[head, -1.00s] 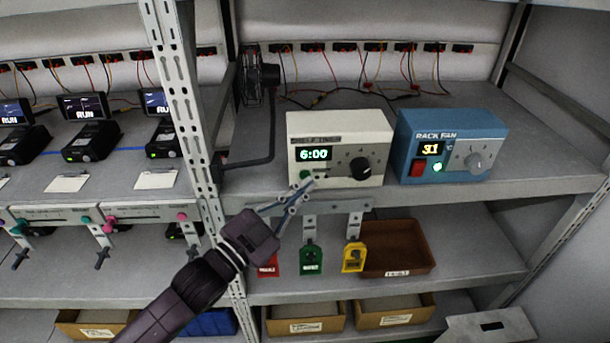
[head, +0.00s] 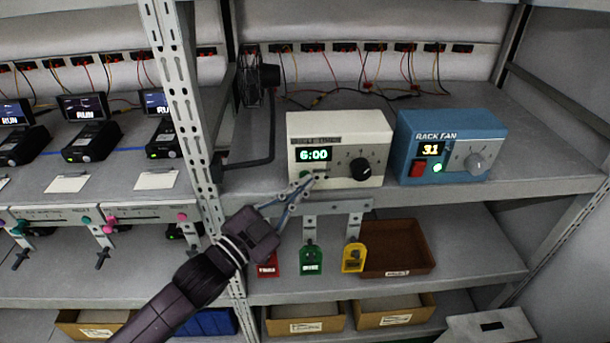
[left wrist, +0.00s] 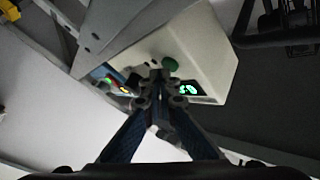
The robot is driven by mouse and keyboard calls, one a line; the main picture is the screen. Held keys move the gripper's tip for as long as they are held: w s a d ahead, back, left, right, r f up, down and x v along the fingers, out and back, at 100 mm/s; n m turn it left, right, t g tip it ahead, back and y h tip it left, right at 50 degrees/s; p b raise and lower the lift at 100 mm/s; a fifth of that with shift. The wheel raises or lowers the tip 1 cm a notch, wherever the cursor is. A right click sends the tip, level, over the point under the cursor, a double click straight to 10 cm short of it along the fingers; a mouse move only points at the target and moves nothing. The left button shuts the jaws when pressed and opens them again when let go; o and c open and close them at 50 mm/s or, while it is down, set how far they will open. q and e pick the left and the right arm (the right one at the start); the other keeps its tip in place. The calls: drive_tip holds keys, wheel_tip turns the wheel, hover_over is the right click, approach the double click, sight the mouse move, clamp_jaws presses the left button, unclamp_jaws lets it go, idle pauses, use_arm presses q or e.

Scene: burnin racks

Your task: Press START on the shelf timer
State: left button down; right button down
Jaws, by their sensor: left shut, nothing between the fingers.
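The shelf timer (head: 340,130) is a cream box on the upper shelf, with a green 6:00 display (head: 313,155) and a black knob (head: 361,169). Its green button (left wrist: 170,64) shows in the left wrist view, just beyond my fingertips and slightly to their right. In the head view the fingertips partly cover the button. My left gripper (head: 309,179) is shut and empty, at the lower left of the timer's front. It also shows in the left wrist view (left wrist: 158,78). I cannot tell whether the tips touch the button. My right gripper is not in view.
A blue rack fan box (head: 455,125) stands right of the timer. A metal post (head: 185,120) rises to the left. Below the shelf edge hang red, green (head: 311,259) and yellow (head: 353,257) tags, with a brown tray (head: 410,262) beside them.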

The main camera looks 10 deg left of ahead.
use_arm(q)
drive_tip(key=shift+w+a, duration=0.1)
drive_tip(key=shift+w, duration=0.3)
idle(0.7)
drive_tip(key=shift+s, duration=0.1)
drive_tip(key=shift+s+p, duration=0.3)
drive_tip(key=shift+s, duration=0.45)
drive_tip(key=s, duration=0.2)
drive_tip(key=s+d+p, duration=0.1)
drive_tip(key=s, duration=0.2)
idle(0.4)
idle(0.6)
